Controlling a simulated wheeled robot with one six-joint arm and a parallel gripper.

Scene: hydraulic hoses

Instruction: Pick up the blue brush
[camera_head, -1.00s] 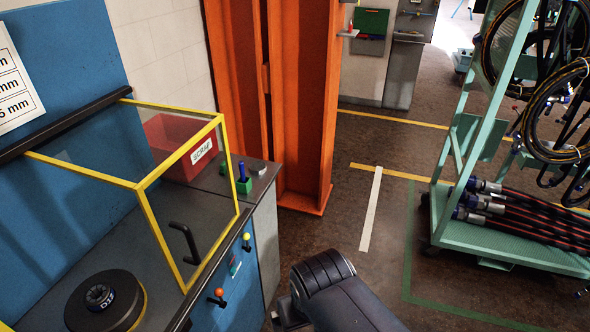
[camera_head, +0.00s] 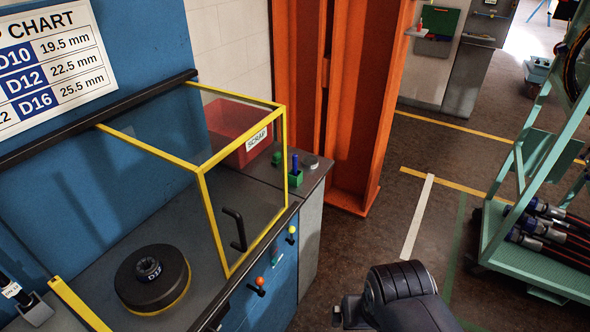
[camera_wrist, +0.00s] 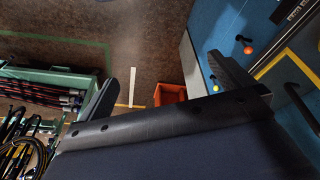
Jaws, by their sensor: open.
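The blue brush (camera_head: 295,163) looks like a small blue upright stick in a green holder (camera_head: 296,179). It stands on the grey bench top near the corner, right of the clear guard box, in the head view. I cannot make it out in the wrist view. My gripper (camera_wrist: 162,68) is open and empty in the wrist view, its two dark fingers spread above the floor beside the bench. In the head view my arm is at the bottom, right of and below the brush, well apart from it.
A yellow-framed clear guard (camera_head: 203,210) with a black handle (camera_head: 235,229) stands left of the brush. A red scrap bin (camera_head: 236,125) is behind it. Knobbed levers (camera_head: 257,286) stick out of the bench front. An orange column (camera_head: 350,110) rises behind. A green hose rack (camera_head: 500,215) stands right.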

